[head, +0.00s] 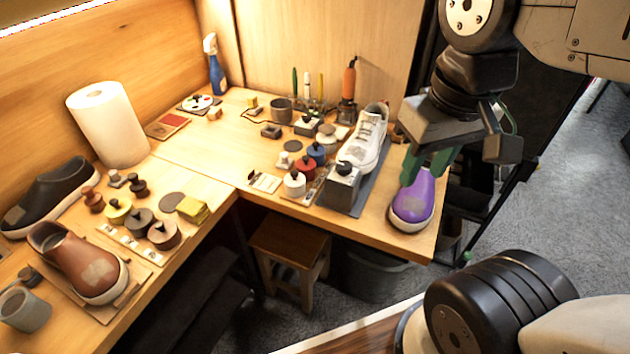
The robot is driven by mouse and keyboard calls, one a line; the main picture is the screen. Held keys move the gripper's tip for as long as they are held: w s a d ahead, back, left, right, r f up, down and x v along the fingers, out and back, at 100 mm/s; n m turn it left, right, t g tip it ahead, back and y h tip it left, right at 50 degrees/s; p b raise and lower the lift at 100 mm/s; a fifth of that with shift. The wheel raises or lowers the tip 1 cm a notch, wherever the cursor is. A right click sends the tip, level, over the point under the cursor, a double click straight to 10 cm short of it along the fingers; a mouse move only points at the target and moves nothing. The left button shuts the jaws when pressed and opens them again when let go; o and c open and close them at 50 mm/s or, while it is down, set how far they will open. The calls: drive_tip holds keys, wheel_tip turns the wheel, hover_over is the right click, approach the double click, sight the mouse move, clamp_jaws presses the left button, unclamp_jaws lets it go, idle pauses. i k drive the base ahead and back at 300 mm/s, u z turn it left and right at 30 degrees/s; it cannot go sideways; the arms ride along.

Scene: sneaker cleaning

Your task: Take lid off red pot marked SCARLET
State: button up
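The small red pot (306,168) stands on the right-hand bench, between a blue pot (317,153) and a white pot (294,185). A dark knob shows on its top, so its lid appears to be on. Its marking is too small to read. My gripper (426,168) is at the right end of the bench, well to the right of the red pot. Its two green fingers point down and stand apart, with nothing seen between them. The fingers overlap the upper part of a purple shoe (413,203) in the picture; I cannot tell whether they touch it.
A grey box with a black knob (340,187) and a white sneaker (369,137) on a dark mat stand between the red pot and my gripper. Bottles and upright tools stand behind. Bare wood (215,150) lies left of the pots.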

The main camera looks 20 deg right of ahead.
sight(306, 164)
drive_tip(key=u, duration=1.35)
drive_tip(key=k, duration=0.8)
drive_tip(key=z, duration=1)
drive_tip(key=i, duration=1)
